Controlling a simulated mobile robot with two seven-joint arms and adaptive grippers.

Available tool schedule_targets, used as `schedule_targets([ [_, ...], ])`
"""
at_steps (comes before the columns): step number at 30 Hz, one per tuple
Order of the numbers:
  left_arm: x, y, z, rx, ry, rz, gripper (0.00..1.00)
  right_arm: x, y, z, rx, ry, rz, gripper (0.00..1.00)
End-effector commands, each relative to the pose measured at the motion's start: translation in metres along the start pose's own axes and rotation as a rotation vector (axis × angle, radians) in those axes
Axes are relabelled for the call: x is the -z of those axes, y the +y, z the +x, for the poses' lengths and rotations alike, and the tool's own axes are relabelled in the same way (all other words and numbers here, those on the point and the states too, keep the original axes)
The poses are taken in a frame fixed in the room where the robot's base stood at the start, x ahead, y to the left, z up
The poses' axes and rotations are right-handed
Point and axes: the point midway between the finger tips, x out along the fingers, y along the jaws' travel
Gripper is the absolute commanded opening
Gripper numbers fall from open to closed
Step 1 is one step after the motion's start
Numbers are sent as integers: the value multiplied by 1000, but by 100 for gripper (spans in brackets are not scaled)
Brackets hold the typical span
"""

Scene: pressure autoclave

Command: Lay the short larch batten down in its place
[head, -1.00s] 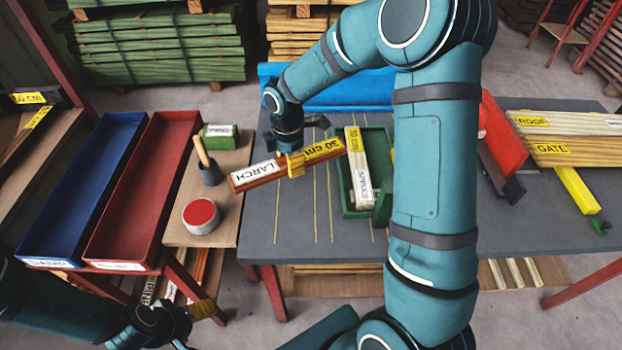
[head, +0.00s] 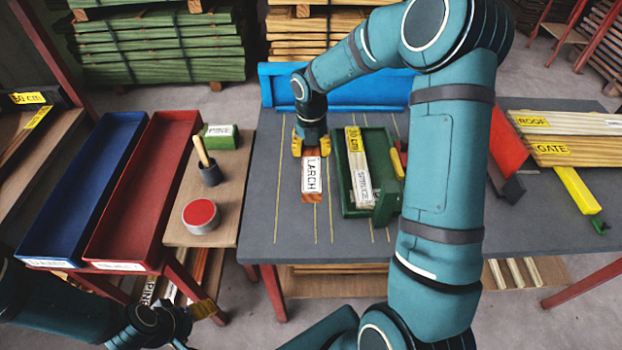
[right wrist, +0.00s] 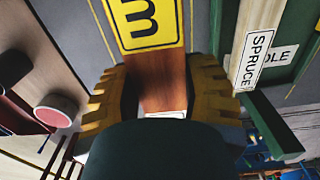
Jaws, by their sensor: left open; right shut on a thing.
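The short larch batten (head: 311,178) is reddish brown with a white LARCH label and points toward the front of the grey table. My right gripper (head: 311,144) is shut on it. In the right wrist view the yellow fingers lie along both sides of the batten (right wrist: 163,90), and a yellow length label shows. I cannot tell its height above the table. The green tray (head: 383,205) stands just right of it and holds a pale spruce batten (head: 357,165). My left gripper (head: 202,311) is open and empty at the lower left, far from the batten.
Thin yellow lines mark the grey table (head: 262,215). A blue tray (head: 285,92) stands behind.

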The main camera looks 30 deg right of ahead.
Motion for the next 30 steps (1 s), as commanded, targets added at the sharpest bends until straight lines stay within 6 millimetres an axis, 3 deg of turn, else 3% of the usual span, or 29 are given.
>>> schedule_targets([
  [10,0,-1,2,0,1,0,75,0,0,8,0,1,1,3],
  [16,1,-4,11,0,4,1,75,0,0,40,1,2,1,3],
  [30,2,-7,18,0,9,2,75,0,0,94,0,1,2,3],
])
